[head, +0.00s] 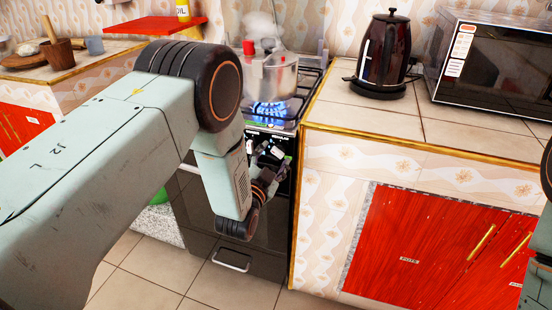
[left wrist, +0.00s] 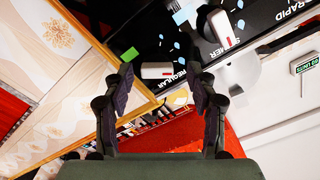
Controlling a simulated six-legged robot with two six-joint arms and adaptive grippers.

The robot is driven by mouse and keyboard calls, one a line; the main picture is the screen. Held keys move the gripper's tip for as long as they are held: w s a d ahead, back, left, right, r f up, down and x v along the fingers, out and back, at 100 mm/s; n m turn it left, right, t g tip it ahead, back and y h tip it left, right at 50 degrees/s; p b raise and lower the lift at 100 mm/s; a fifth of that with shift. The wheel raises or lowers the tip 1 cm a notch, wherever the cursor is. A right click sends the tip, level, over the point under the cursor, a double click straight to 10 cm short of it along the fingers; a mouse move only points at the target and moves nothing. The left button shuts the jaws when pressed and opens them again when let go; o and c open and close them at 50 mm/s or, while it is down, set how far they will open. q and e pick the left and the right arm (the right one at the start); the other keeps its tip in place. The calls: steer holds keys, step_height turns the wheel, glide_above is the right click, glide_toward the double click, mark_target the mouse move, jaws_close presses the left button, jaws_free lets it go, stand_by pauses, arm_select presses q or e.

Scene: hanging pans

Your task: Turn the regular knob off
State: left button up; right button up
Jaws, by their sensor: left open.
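The regular knob (left wrist: 157,70) is a white knob on the black stove panel, with the word REGULAR beside it in the left wrist view. My left gripper (left wrist: 163,76) is open, and the knob shows between its two fingertips. I cannot tell whether the fingers touch it. In the head view my left gripper (head: 268,160) is at the stove's front panel, and my arm hides much of the panel. A blue flame (head: 268,109) burns under a steaming pot (head: 272,76). My right gripper is out of view.
The tiled counter (head: 420,125) right of the stove holds a dark kettle (head: 386,52) and a microwave (head: 495,65). Red cabinet doors (head: 425,250) are below it.

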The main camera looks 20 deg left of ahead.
arm_select(q)
steer(key=shift+w+d+r, duration=0.1)
steer(key=shift+w+d, duration=0.2)
steer(key=shift+w, duration=0.25)
steer(key=shift+a, duration=0.1)
steer(key=shift+c, duration=0.8)
steer(key=c, duration=1)
